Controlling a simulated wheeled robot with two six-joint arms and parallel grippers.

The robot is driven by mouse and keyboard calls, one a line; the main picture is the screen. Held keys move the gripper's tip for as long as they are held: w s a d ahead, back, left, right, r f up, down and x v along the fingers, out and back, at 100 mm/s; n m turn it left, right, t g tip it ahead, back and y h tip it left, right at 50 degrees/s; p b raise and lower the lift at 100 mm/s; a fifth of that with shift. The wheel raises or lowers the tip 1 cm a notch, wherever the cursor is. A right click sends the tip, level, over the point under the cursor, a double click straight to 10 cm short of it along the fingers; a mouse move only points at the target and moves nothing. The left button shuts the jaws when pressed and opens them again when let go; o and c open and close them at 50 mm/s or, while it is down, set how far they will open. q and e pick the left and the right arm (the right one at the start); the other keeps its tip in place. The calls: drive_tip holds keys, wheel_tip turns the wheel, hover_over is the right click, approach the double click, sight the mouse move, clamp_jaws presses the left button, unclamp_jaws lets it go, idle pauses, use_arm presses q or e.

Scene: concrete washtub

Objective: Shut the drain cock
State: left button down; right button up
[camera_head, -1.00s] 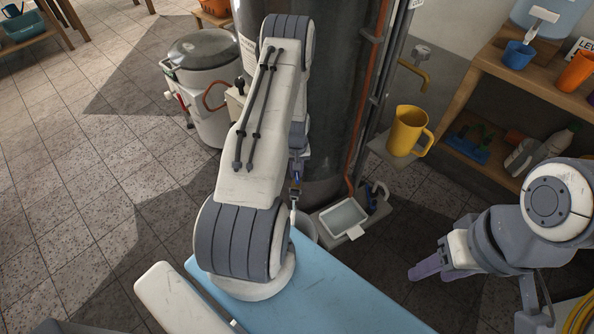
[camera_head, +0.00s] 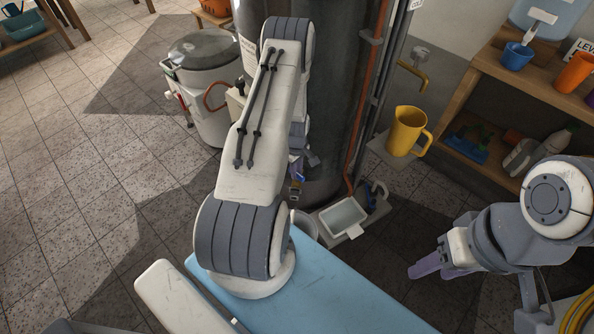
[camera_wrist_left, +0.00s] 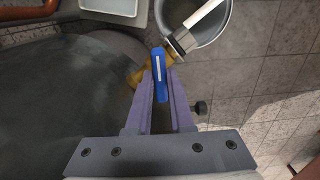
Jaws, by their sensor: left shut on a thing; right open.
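The drain cock is a brass valve (camera_wrist_left: 138,76) low on the dark tank, with a silver collar and a blue lever (camera_wrist_left: 160,76). In the left wrist view the lever lies between the purple fingers of my left gripper (camera_wrist_left: 160,98), which is shut on it. The lever sits at an angle across the line of the spout. In the head view my left gripper (camera_head: 297,172) is partly hidden behind my own arm, with a bit of brass (camera_head: 294,191) below it. My right gripper (camera_head: 414,271) is open and empty at the right, away from the cock.
A grey bucket (camera_wrist_left: 222,35) stands under the white-tipped spout. A yellow jug (camera_head: 406,131) stands on a small ledge beside the tank (camera_head: 330,90). Wooden shelves (camera_head: 470,75) are at right.

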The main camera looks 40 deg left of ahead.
idle(0.5)
use_arm(q)
drive_tip(key=c, duration=0.8)
unclamp_jaws()
wheel_tip(320, 180, up, 10)
drive_tip(key=p, duration=0.1)
drive_tip(key=shift+r+p, duration=0.25)
drive_tip(key=shift+p, duration=0.1)
